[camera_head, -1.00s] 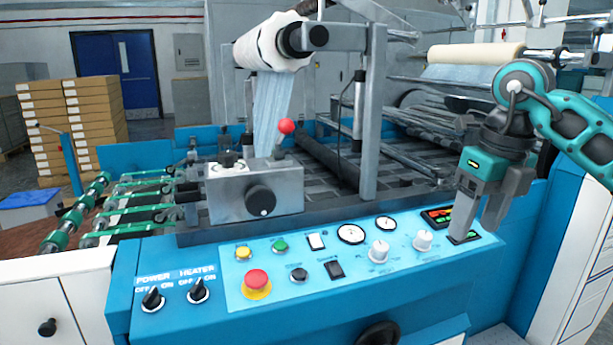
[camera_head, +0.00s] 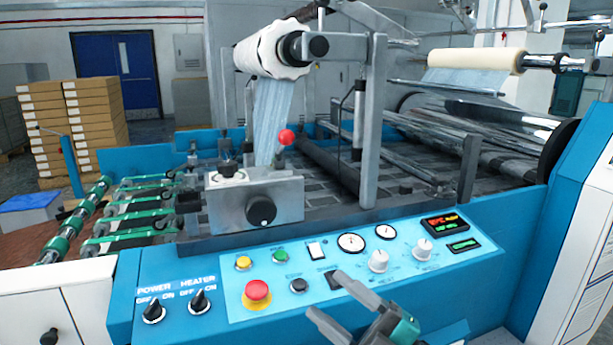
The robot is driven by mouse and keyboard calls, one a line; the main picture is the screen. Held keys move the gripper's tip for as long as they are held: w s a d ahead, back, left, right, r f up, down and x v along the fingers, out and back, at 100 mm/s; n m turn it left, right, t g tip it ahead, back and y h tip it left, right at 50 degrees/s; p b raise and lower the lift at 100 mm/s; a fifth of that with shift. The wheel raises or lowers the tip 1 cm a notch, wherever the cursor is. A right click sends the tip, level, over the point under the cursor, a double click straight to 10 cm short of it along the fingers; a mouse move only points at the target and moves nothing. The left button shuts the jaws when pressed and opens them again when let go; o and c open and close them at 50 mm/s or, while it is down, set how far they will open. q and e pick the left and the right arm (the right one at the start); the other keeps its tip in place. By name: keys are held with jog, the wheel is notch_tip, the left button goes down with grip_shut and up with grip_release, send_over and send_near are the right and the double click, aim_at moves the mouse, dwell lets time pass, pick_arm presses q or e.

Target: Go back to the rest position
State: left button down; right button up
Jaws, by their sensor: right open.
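My right gripper (camera_head: 328,296) is at the bottom middle of the head view, low in front of the blue control panel (camera_head: 210,328). Its two grey fingers point up and left and are spread apart, with nothing between them. The fingers overlap the panel's lower edge in the picture; I cannot tell whether they touch it. Part of the teal wrist shows at the bottom edge, and the rest of the arm is out of the frame. My left gripper is not in view.
The panel carries a red emergency button (camera_head: 257,292), a power switch (camera_head: 153,311), a heater switch (camera_head: 200,301) and a lit display (camera_head: 445,224). Behind it are a red-knobbed lever (camera_head: 286,138), a white film roll (camera_head: 270,50) and a cream roll (camera_head: 475,58). Stacked boxes (camera_head: 95,115) stand at left.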

jog(key=d+f+m+t+h, duration=0.5)
jog(key=f+m+h, duration=0.35)
jog(key=m, duration=0.25)
jog(key=s+d+f+m+g+h, duration=0.3)
jog(key=s+d+f+m+h, duration=0.1)
jog(key=s+f, duration=0.3)
jog(key=s+d+f+m+g+h, duration=0.3)
jog(key=s+f, duration=0.4)
jog(key=f, duration=0.5)
jog(key=d+m+h+p, duration=0.1)
jog(key=m, duration=0.1)
jog(key=shift+s+d+f+m+g+h, duration=0.2)
jog(key=shift+s+m+g+h, duration=0.1)
jog(key=shift+s+m+h, duration=0.1)
